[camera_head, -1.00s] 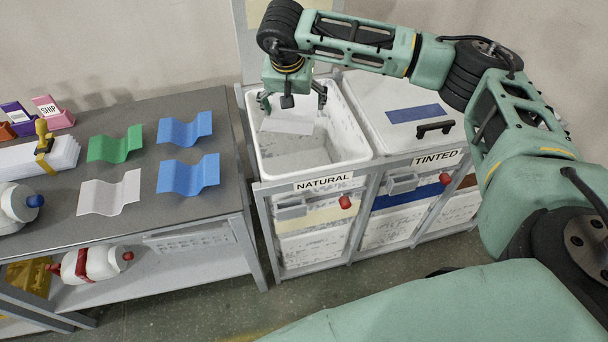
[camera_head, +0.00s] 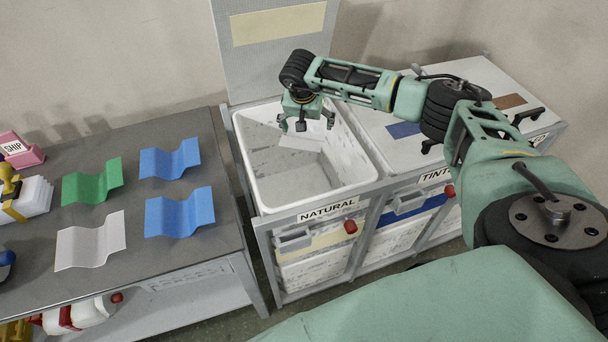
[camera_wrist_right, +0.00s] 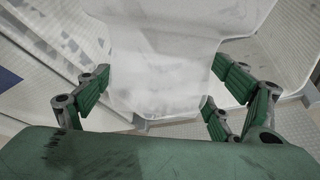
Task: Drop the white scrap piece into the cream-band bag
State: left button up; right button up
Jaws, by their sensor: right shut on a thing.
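The white scrap piece (camera_head: 303,143) is a thin pale sheet hanging below my right gripper (camera_head: 306,118). In the right wrist view the piece (camera_wrist_right: 160,70) lies between the green finger pads of the gripper (camera_wrist_right: 165,88), which is shut on it. The gripper is over the far part of an open white bag (camera_head: 262,190) in a grey frame labelled NATURAL. A cream band (camera_head: 318,239) shows on the front below that label. Whether the piece is above the rim or just inside cannot be told. My left gripper is not in view.
A lidded white bin labelled TINTED (camera_head: 437,175), with a blue patch, stands to the right. On the left, a grey table (camera_head: 135,235) bears a green sheet (camera_head: 92,182), two blue sheets and another white sheet (camera_head: 91,241). A tall panel (camera_head: 278,70) rises behind the bag.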

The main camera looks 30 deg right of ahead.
notch_tip(320, 180, down, 3)
jog(key=shift+w+f+b, duration=0.1)
jog(key=shift+f+b, duration=0.1)
jog(key=shift+b, duration=0.55)
jog(key=o, duration=1)
jog(key=shift+o, duration=0.2)
jog(key=v, duration=1.2)
jog(key=shift+d, duration=0.1)
